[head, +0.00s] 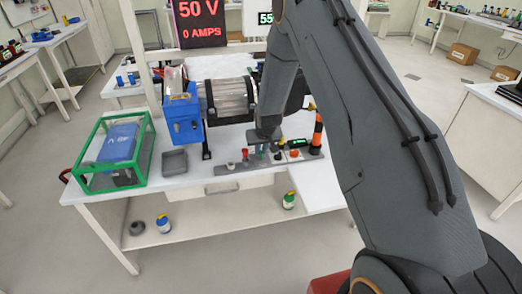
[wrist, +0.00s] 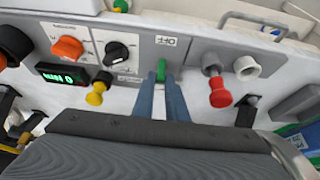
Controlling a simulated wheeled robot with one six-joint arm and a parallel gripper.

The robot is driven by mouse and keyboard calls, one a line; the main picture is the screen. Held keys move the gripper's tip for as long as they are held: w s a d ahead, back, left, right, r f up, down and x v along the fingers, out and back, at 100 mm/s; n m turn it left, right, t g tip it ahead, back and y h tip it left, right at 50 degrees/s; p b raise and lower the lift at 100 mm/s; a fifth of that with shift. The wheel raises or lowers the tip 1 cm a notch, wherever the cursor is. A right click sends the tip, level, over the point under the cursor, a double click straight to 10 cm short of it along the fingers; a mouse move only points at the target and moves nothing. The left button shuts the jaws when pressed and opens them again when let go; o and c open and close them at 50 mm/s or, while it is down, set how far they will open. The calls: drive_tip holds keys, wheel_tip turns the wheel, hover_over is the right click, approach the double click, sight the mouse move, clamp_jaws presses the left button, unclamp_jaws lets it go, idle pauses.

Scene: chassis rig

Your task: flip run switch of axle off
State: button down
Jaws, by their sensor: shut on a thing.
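The green switch (wrist: 161,70) sits on the grey control panel (wrist: 200,48) below an upside-down OFF label (wrist: 166,40) in the wrist view. My gripper (wrist: 161,82) has its two blue-grey fingers close together at the switch, shut on its green lever. In the head view my gripper (head: 264,138) is low over the panel (head: 247,166) at the front of the white bench, and the arm covers much of the area behind it. The fingers partly hide the switch's lower part.
Beside the switch are a black knob (wrist: 117,51), a yellow plunger (wrist: 98,90), a red plunger (wrist: 219,92) and an orange knob (wrist: 67,48). A green display (wrist: 62,77) is further left. In the head view, a green-framed box (head: 116,150) and blue unit (head: 183,116) stand left.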

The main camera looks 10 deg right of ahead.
sight(261, 154)
drive_tip(key=s+t+b, duration=0.1)
drive_tip(key=t, duration=0.1)
drive_tip(key=shift+s+f+t, duration=0.1)
drive_tip(key=shift+s+t, duration=0.1)
drive_tip(key=shift+t, duration=0.2)
drive_tip(key=t+b, duration=0.1)
drive_tip(key=s+t+b, duration=0.1)
drive_tip(key=shift+f+t+b, duration=0.25)
drive_tip(key=shift+t+b, duration=0.05)
drive_tip(key=t+b, duration=0.1)
drive_tip(key=b, duration=0.1)
drive_tip(key=s+t+b, duration=0.1)
drive_tip(key=t+b, duration=0.1)
drive_tip(key=shift+s+f, duration=0.15)
drive_tip(key=shift+f, duration=0.1)
drive_tip(key=shift+s+t+b, duration=0.1)
drive_tip(key=shift+t+b, duration=0.3)
drive_tip(key=shift+s+r, duration=0.1)
drive_tip(key=c, duration=1.8)
unclamp_jaws()
drive_tip(key=shift+o, duration=0.2)
